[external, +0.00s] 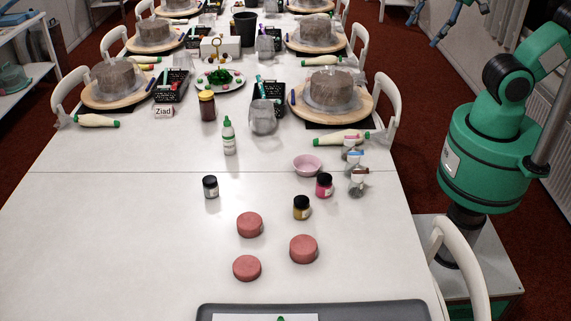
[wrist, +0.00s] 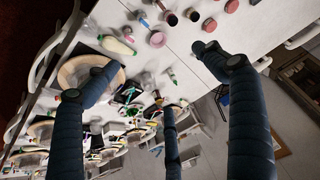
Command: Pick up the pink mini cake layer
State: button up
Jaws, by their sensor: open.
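Three pink mini cake layers stand apart on the white table in the external view: one further back (external: 249,224), one to the right (external: 303,249), and one nearer the front left (external: 247,267). In the wrist view, small pinkish round shapes (wrist: 231,6) show at the top edge; I cannot tell surely which layer each is. My gripper (external: 440,27) is at the top right of the external view, high and far from the layers, partly cut off by the frame. In the wrist view its dark fingers are spread open (wrist: 158,62) with nothing between them.
A gold-brown jar (external: 301,208), a pink jar (external: 324,186) and a dark jar (external: 210,187) stand behind the layers, with a pink bowl (external: 307,165). A grey tray (external: 210,311) lies at the front edge. A white chair (external: 462,262) stands at the right. The table's left side is clear.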

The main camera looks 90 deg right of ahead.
jog(key=w+a+f+m+g+b, duration=0.1)
jog(key=w+a, duration=0.2)
jog(key=w, duration=0.4)
jog(key=w+a+f+g, duration=0.1)
jog(key=w+a, duration=0.2)
jog(key=w, duration=0.4)
jog(key=m+g+b, duration=0.2)
jog(key=m+g, duration=0.2)
send_over(305, 245)
notch_tip(305, 245, down, 36)
jog(key=shift+r, duration=0.15)
jog(key=shift+d+f+b, duration=0.1)
jog(key=shift+f+b, duration=0.95)
jog(key=shift+f, duration=3.25)
